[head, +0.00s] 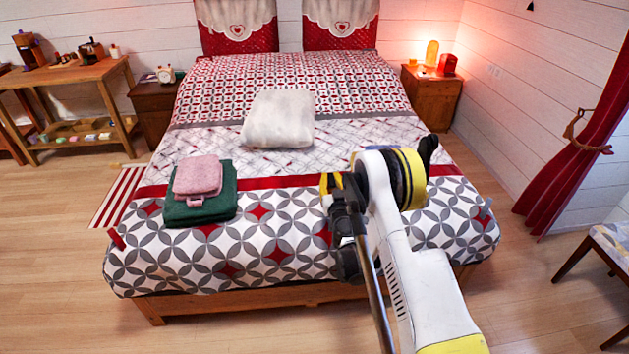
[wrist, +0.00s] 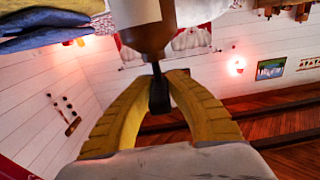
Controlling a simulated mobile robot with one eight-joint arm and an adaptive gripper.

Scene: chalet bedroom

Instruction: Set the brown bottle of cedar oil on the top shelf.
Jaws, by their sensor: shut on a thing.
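My gripper (wrist: 162,82) shows in the wrist view with its two yellow curved fingers closed on the dark, narrow top of a brown bottle (wrist: 152,30). The bottle carries a white label (wrist: 138,12), and its far end is cut off by the picture's upper edge. In the head view my gripper (head: 330,187) is over the bed, with its yellow finger parts partly hidden by my own dark wrist parts. I cannot make out the bottle there. No top shelf can be identified for certain in either view.
The bed (head: 215,250) fills the middle, with green and pink folded towels (head: 199,188) and a white folded blanket (head: 279,119) on it. A wooden table with a lower shelf (head: 75,75) stands at left. Folded yellow and blue cloths (wrist: 50,28) show in the wrist view.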

